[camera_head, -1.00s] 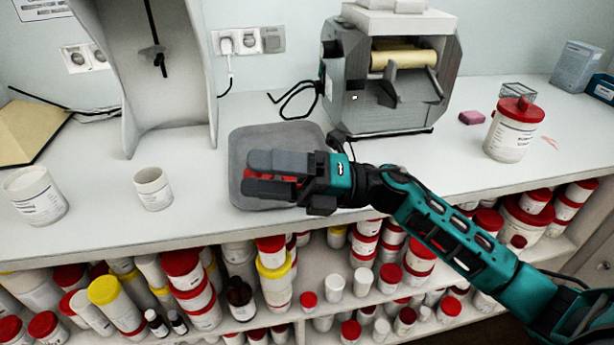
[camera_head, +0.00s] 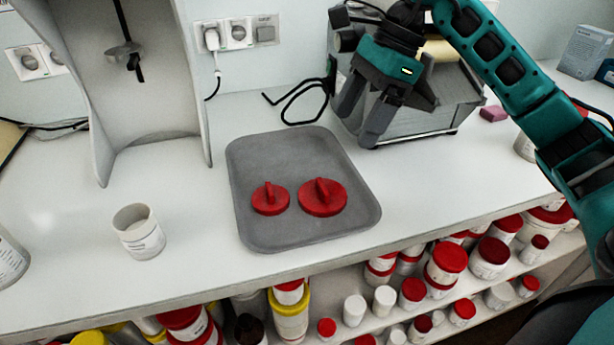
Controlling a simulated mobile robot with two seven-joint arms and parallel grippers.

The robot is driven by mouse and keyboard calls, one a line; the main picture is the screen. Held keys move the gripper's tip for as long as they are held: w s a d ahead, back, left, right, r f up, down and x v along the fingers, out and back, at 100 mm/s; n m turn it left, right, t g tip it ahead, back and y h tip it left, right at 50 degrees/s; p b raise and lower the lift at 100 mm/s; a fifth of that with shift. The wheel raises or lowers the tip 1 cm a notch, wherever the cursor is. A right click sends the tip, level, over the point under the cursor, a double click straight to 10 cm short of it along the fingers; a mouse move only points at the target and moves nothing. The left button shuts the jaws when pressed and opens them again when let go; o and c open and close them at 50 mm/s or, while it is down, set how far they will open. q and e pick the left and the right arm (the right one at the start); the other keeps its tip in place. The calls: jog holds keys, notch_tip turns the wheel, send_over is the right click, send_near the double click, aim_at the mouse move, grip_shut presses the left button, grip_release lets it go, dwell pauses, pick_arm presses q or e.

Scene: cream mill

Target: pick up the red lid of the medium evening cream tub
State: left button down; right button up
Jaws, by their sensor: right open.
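Two red lids with raised grips lie on the grey tray, a smaller one (camera_head: 270,200) on the left and a larger one (camera_head: 323,199) on the right. They lie side by side, slightly apart. No label shows on them, so I cannot tell by marking which is the medium evening cream tub's lid. A lidless white tub (camera_head: 140,232) stands left of the tray. A larger white tub (camera_head: 10,262) is cut off at the left edge. My right gripper (camera_head: 362,120) is open and empty, pointing down beyond the tray, in front of the machine. My left gripper is out of view.
The grey tray (camera_head: 285,155) has bare room behind the lids. The roller machine (camera_head: 430,110) stands close behind my right gripper. A grey stand (camera_head: 150,90) is at the back left. A pink block (camera_head: 493,113) lies at right. Shelves below hold several tubs.

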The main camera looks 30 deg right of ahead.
send_near(323, 185)
jog(key=shift+s+x, duration=0.1)
jog(key=shift+x, duration=0.5)
jog(key=shift+s+x, duration=0.15)
jog(key=shift+x, duration=0.45)
jog(key=shift+w+x, duration=0.2)
jog(key=shift+x, duration=2.95)
jog(key=c, duration=1.1)
jog(key=shift+r, duration=0.2)
